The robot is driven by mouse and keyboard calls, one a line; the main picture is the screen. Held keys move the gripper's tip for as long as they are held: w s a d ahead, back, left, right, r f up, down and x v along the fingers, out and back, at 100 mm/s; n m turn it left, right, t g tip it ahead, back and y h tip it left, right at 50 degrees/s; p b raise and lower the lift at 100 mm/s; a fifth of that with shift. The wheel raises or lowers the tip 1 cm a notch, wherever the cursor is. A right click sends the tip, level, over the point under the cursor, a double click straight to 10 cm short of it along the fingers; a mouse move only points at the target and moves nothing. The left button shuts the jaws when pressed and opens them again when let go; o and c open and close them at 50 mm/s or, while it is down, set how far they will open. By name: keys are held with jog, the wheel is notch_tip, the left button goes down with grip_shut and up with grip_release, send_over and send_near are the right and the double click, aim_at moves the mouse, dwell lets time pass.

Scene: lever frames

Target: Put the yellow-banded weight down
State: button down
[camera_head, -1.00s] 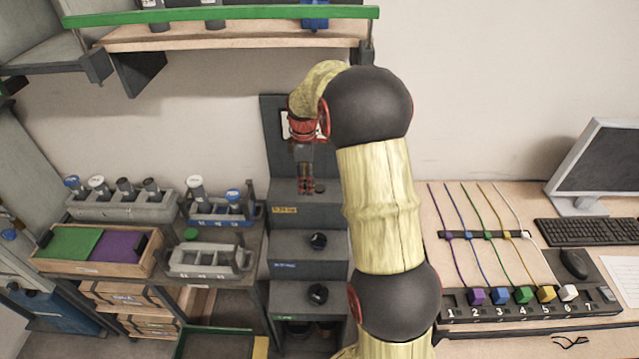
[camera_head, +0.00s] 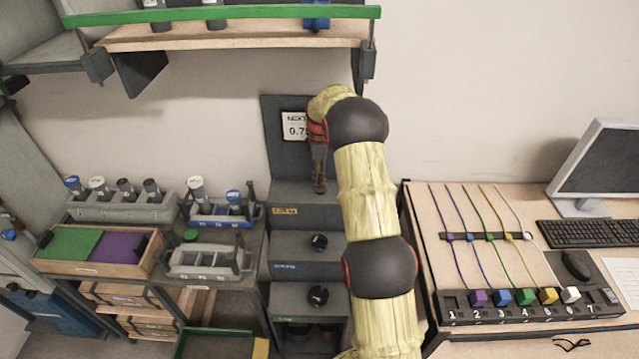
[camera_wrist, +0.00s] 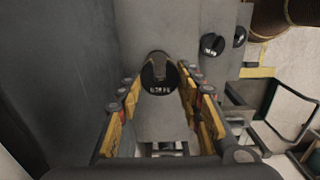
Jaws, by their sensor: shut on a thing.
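The weight (camera_wrist: 160,78) is a short black cylinder with pale lettering on its face and a thin yellowish edge. It sits between the yellow-padded fingers in the wrist view. My gripper (camera_wrist: 162,98) is shut on it. In the head view my gripper (camera_head: 319,186) points down at the top step of a dark grey stepped stand (camera_head: 295,196), which has a yellow label on its front. The weight is mostly hidden behind the fingers there. I cannot tell whether its base touches the step.
A sign (camera_head: 294,126) is on the stand's back panel, partly covered by my arm. Racks of vials (camera_head: 122,205) are left; a desk with a cable board (camera_head: 530,308) is right.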

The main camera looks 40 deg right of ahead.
aim_at(319, 189)
jog(key=shift+w+d+f, duration=0.1)
jog(key=shift+d+f, duration=0.1)
jog(key=shift+f, duration=0.15)
notch_tip(319, 189, down, 3)
jog(key=shift+r, duration=0.1)
jog(key=c, duration=1.5)
grip_release()
jog(key=shift+r, duration=3.75)
